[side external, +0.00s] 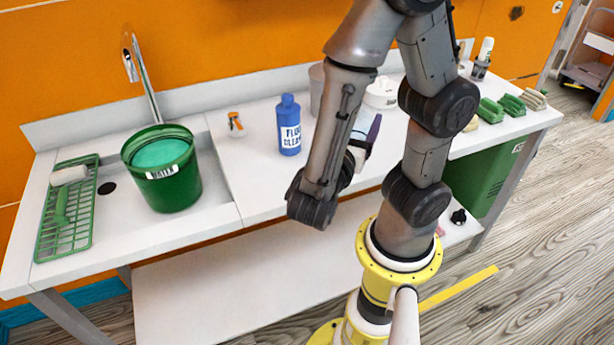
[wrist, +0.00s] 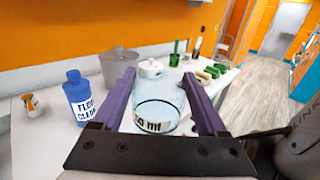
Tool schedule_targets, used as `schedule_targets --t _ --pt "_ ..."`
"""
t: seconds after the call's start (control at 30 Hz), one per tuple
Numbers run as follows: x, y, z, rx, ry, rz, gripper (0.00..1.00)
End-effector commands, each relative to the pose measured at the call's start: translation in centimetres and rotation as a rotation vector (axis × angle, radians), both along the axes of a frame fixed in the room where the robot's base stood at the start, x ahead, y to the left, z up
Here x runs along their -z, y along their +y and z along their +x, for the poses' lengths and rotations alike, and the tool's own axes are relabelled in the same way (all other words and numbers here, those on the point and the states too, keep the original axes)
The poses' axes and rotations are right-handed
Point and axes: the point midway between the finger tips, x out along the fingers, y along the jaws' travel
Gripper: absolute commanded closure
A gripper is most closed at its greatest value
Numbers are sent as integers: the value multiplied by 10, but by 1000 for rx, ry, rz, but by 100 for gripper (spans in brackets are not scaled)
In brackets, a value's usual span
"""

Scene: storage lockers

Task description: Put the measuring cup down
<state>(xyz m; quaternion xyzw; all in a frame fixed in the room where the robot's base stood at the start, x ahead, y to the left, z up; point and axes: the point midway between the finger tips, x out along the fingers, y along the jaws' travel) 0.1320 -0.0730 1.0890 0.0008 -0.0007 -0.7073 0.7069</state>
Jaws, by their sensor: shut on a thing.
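In the wrist view, my gripper (wrist: 160,98) has its two purple fingers on either side of a clear measuring cup (wrist: 158,106) with a white label ending in "ml". The gripper is shut on the cup. The white counter lies beneath and beyond it; I cannot tell whether the cup touches the counter. In the side external view, the gripper (side external: 366,135) is mostly hidden behind my arm, over the counter (side external: 240,180) to the right of the blue bottle. The cup is largely hidden there.
A blue floor cleaner bottle (side external: 289,126) and a small orange-and-white item (side external: 235,124) stand to the left. A grey bin (wrist: 118,66) and a white lidded container (side external: 381,93) are behind. A green bucket (side external: 162,170) stands in the sink. Green brushes (side external: 491,110) lie at right.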

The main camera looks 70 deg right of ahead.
Motion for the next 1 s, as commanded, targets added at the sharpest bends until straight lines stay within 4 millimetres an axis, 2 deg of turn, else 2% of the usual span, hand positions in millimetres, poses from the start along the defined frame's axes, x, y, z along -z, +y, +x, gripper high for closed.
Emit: schedule_targets --t 0.2,0.47,0.67,1.0 --pt "22 0 0 0 5 -4 83" --pt "37 -2 3 3 0 0 83" --pt "50 -16 27 9 2 -1 83" --pt "82 -48 84 6 5 -1 83"
